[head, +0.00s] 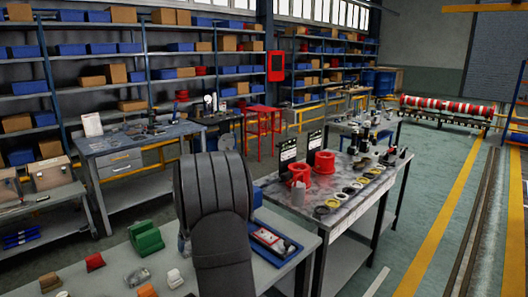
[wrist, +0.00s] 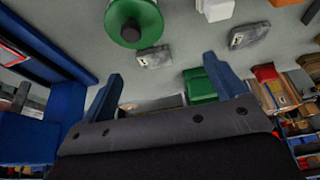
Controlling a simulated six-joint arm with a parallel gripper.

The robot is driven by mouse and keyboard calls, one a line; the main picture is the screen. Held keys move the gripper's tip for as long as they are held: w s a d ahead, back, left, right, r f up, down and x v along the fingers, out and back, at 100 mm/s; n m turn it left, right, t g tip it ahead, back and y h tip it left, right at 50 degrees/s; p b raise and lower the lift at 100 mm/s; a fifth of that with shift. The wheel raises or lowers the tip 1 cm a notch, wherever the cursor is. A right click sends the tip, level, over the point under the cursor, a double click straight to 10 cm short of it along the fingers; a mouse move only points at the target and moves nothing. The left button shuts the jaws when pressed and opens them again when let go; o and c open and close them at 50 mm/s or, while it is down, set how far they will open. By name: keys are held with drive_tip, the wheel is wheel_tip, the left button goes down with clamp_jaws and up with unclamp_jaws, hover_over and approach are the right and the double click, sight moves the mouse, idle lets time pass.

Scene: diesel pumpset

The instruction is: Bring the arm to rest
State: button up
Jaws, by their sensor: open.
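My gripper (wrist: 161,72) shows in the wrist view, with its two blue fingers spread apart. It is open, and nothing is visible between the fingertips. The grey bench top (wrist: 185,18) lies beyond the fingers, with loose parts on it. In the head view my dark arm stands over the near bench (head: 105,250) and hides most or all of my gripper. No part is seen touching the fingers; their height above the bench is hard to tell.
A green block (head: 146,239), a red block (head: 95,262) and grey pieces (head: 174,278) lie left of my arm. A blue tray (head: 292,257) sits close on its right. A second table (head: 330,222) holds red parts and rings. The floor aisle (head: 425,190) at right is clear.

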drive_tip(key=shift+w+a+f, duration=0.15)
drive_tip(key=shift+w+a, duration=0.4)
drive_tip(key=shift+w, duration=0.1)
drive_tip(key=shift+o, duration=1.2)
drive_tip(key=s+a+r+g+h, duration=0.2)
drive_tip(key=s+a+r, duration=0.2)
drive_tip(key=s+a, duration=0.3)
drive_tip(key=s+a+r+g+h, duration=0.1)
drive_tip(key=s+a+r, duration=0.3)
drive_tip(key=s+a, duration=0.25)
drive_tip(key=f, duration=1)
drive_tip(key=shift+s+d, duration=0.15)
drive_tip(key=shift+s, duration=0.05)
